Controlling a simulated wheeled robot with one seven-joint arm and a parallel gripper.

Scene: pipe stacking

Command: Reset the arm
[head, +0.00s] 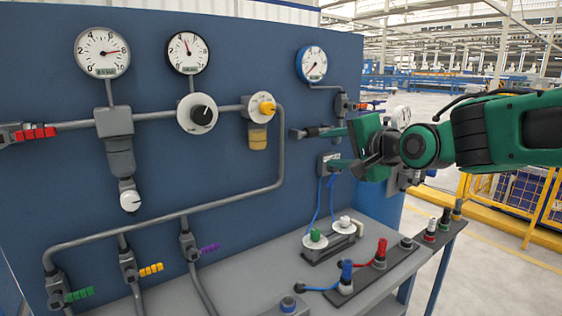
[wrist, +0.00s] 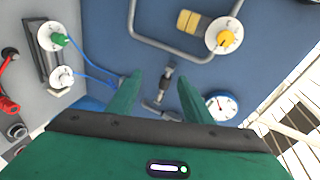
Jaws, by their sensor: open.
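My gripper (head: 330,147) is green and dark grey, on my green arm coming in from the right in the head view. It is held in front of the right part of the blue panel (head: 235,75). In the wrist view my gripper (wrist: 153,92) shows its two green fingers spread apart with nothing held between them. A small grey fitting (wrist: 166,75) on the panel shows beyond the gap between the fingers. I cannot tell how far the fingertips are from the panel.
The panel carries several gauges, such as a blue-rimmed one (head: 312,64), a yellow knob (head: 266,107) and grey pipes (head: 165,222). Below, a grey bench (head: 240,280) bears a block with green and white knobs (head: 331,238) and coloured plugs (head: 381,250). A yellow barrier (head: 545,205) stands at right.

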